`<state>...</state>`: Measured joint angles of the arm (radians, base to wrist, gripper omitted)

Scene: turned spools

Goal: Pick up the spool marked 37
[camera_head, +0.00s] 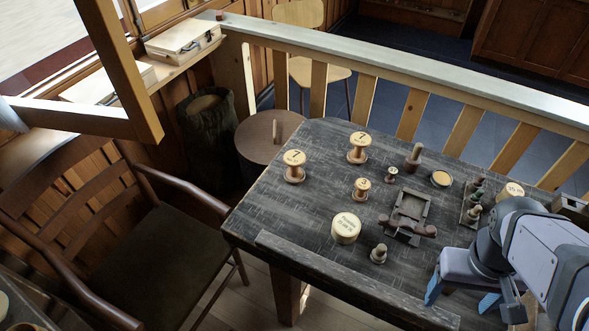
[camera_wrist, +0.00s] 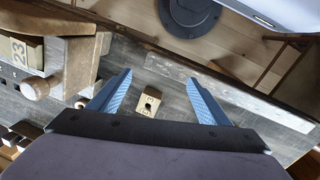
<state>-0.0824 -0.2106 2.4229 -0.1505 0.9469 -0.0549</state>
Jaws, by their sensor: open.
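In the head view, two larger pale-topped spools stand upright at the table's far left: one nearer the left edge (camera_head: 294,160) and one farther back (camera_head: 359,145). Each top shows what looks like a 7 or 1. A smaller spool (camera_head: 362,187) stands in front of them; its mark is too small to read. My gripper (camera_head: 461,297) is open above the table's near right part, apart from these spools. In the wrist view, a small wooden block (camera_wrist: 149,102) with a partly readable dark mark lies between my open fingers (camera_wrist: 159,78), below them.
A wooden strip (camera_head: 340,277) runs along the front edge. A wooden rail (camera_head: 400,70) stands behind. In the wrist view, a block marked 23 (camera_wrist: 18,50) is at left.

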